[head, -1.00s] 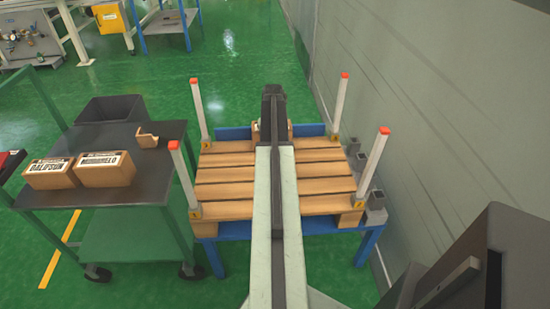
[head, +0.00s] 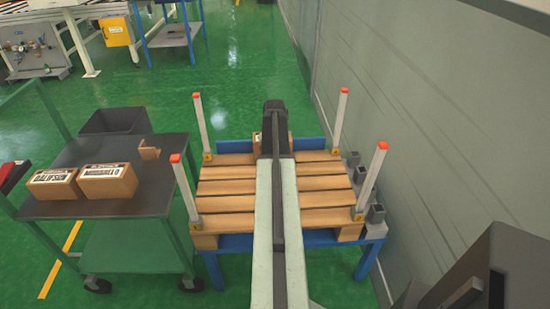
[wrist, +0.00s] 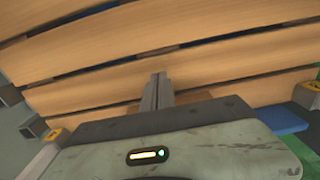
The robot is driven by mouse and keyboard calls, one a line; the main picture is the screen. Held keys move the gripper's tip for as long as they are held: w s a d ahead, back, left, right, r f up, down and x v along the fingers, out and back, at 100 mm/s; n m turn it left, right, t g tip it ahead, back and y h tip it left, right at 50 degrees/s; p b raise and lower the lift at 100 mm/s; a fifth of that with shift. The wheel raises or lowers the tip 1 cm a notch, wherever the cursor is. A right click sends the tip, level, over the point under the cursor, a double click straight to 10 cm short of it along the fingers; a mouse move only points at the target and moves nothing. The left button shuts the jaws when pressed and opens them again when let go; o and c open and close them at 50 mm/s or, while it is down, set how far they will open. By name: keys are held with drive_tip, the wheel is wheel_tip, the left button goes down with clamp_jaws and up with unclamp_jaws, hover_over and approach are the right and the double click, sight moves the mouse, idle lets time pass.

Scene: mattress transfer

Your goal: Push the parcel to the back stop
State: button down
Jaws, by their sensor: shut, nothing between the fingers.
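The parcel, a small brown box (head: 257,142), is at the far end of the slatted wooden pallet (head: 225,188). My arm covers most of it, and only slivers show on either side. The blue back stop (head: 310,143) runs along the pallet's far edge. I cannot tell whether the parcel touches it. My gripper's fingers are hidden in the head view, under the dark arm end above the parcel. In the wrist view my gripper (wrist: 158,92) is shut and empty over the slats. The parcel does not clearly show there.
White posts with red tops (head: 342,120) stand at the pallet's corners. A grey wall (head: 420,130) stands close on the right.

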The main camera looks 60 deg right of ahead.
wheel_tip(320, 180, up, 9)
drive_tip(key=p, duration=0.7)
drive_tip(key=shift+d, duration=0.1)
